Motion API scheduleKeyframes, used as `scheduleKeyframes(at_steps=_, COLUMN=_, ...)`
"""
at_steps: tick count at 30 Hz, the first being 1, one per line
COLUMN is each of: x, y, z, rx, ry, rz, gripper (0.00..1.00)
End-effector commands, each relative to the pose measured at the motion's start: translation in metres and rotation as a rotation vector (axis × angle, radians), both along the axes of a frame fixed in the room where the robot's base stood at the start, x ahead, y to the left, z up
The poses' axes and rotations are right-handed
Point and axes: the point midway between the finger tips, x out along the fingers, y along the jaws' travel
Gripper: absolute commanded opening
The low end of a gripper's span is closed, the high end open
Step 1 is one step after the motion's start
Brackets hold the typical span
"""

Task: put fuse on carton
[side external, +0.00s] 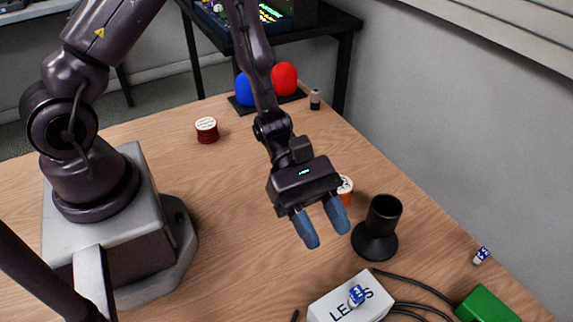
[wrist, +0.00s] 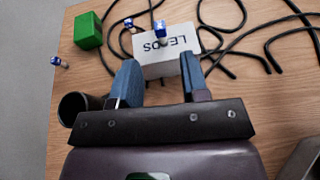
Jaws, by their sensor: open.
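A similar piece (side external: 481,256) lies on the table at the right. A small grey cylinder with dark ends (side external: 315,99) stands at the far edge; I cannot tell which is the fuse. My gripper (side external: 323,232) is open and empty, above the table, short of the carton.
A black flared cup (side external: 378,228) stands right of my gripper. An orange-and-white spool (side external: 346,190) is partly hidden behind it. A red spool (side external: 206,130), blue and red rounded objects (side external: 284,79), a green block (side external: 487,304) and black cables (side external: 415,283) are around. Table left of my gripper is clear.

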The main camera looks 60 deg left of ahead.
Motion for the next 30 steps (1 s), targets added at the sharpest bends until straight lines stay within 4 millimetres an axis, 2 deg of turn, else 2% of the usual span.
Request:
scheduleKeyframes(at_steps=4, x=-0.001, y=0.005, z=0.009, rx=0.029, ry=-0.067, rz=-0.051, gripper=0.41)
scheduleKeyframes(at_steps=8, x=-0.007, y=0.021, z=0.033, rx=0.125, ry=-0.256, rz=-0.208, gripper=0.41)
scheduleKeyframes(at_steps=14, x=-0.023, y=0.063, z=0.081, rx=0.370, ry=-0.625, rz=-0.531, gripper=0.41)
scheduleKeyframes(at_steps=21, x=-0.045, y=0.124, z=0.141, rx=0.735, ry=-0.992, rz=-0.866, gripper=0.41)
scheduleKeyframes(at_steps=27, x=-0.065, y=0.174, z=0.187, rx=1.053, ry=-1.197, rz=-1.057, gripper=0.41)
scheduleKeyframes(at_steps=30, x=-0.073, y=0.191, z=0.203, rx=1.170, ry=-1.251, rz=-1.109, gripper=0.41)
